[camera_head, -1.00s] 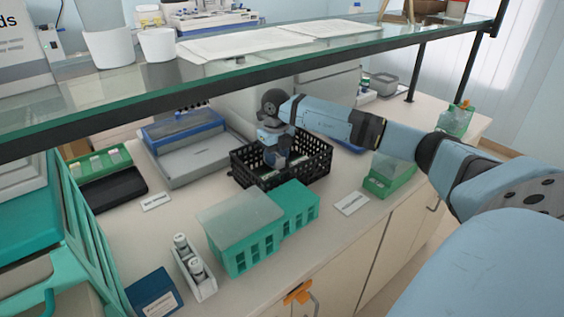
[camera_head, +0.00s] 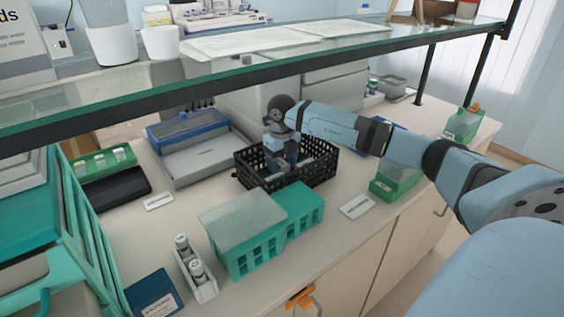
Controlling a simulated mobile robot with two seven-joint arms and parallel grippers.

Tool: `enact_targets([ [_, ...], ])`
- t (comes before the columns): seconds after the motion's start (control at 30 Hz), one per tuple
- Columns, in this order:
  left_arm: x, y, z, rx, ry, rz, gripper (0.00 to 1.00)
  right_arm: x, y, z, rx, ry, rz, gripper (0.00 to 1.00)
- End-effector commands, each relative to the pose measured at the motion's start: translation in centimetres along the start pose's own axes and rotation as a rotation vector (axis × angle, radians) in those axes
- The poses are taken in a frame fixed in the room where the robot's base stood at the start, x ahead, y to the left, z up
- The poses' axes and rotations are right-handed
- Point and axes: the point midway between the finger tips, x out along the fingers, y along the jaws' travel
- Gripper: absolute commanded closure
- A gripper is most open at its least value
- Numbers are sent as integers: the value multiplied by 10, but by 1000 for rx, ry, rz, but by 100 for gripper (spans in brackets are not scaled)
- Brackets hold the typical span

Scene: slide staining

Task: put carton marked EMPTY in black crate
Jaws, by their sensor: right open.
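The black crate (camera_head: 248,172) stands on the bench below the glass shelf, with openwork walls. My right gripper (camera_head: 283,163) points down into the crate and is open. Pale and greenish pieces (camera_head: 273,178) show inside the crate near the fingers, partly hidden by the gripper and the crate wall. I cannot read an EMPTY mark on any of them, so I cannot tell whether the carton is among them. My left gripper is not in view.
Teal racks (camera_head: 245,240) stand in front of the crate. A green box (camera_head: 396,182) is to its right, a grey-and-blue device (camera_head: 195,158) to its left. A white bottle holder (camera_head: 205,287) stands at the front. The glass shelf edge (camera_head: 200,92) runs above the bench.

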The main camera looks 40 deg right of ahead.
Motion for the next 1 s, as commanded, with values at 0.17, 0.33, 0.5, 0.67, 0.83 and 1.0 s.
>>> enact_targets([
  [0.17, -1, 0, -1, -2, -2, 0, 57, -31, 0, 1, 1, -5, 0, 38],
  [0.33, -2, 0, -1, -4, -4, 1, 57, -69, 0, 1, -1, -5, 1, 38],
  [0.5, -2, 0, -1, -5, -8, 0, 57, -100, 0, 1, 0, -3, 0, 38],
  [0.67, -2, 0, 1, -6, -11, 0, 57, -116, 0, 0, 1, -2, 0, 38],
  [0.83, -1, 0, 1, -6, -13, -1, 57, -120, 0, 0, 1, -1, 0, 38],
  [1.0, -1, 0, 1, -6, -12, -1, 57, -120, 0, 0, 1, -1, 0, 38],
])
